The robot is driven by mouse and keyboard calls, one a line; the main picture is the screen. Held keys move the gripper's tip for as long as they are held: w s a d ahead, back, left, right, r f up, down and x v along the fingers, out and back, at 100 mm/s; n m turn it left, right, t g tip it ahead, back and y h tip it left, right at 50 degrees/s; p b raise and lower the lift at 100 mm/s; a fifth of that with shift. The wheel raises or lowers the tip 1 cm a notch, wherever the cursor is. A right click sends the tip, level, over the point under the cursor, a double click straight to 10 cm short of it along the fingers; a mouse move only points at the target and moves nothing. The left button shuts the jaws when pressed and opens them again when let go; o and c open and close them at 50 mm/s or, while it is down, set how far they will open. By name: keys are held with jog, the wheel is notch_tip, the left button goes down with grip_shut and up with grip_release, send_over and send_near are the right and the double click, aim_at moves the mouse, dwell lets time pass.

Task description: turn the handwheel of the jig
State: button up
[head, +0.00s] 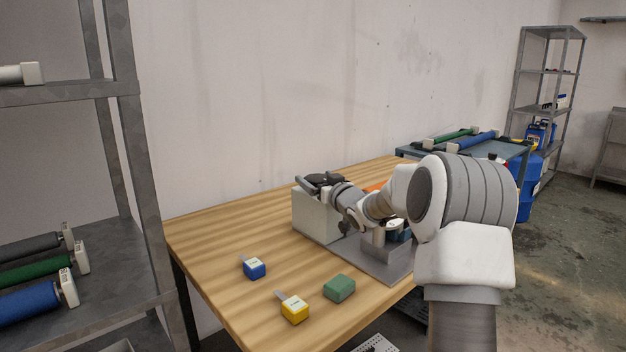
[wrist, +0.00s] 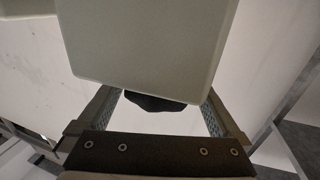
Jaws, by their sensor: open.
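The jig is a pale grey-green block (head: 314,220) on a grey base plate (head: 392,266), standing on the wooden table. My gripper (head: 306,184) is at the top of the block, at its left end, with my arm reaching over the jig from the right. In the wrist view the block fills the upper middle, and a dark rounded part, probably the handwheel (wrist: 155,103), shows below its edge. My open fingers (wrist: 160,98) stand on either side of this dark part, with gaps visible at both sides. In the head view my gripper and arm hide the handwheel.
A metal shelf (head: 130,180) with rollers stands at left. The table's left part is clear; a wall runs behind.

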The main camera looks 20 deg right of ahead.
jog(key=shift+w+a, duration=0.2)
jog(key=shift+w, duration=1.05)
jog(key=c, duration=1.1)
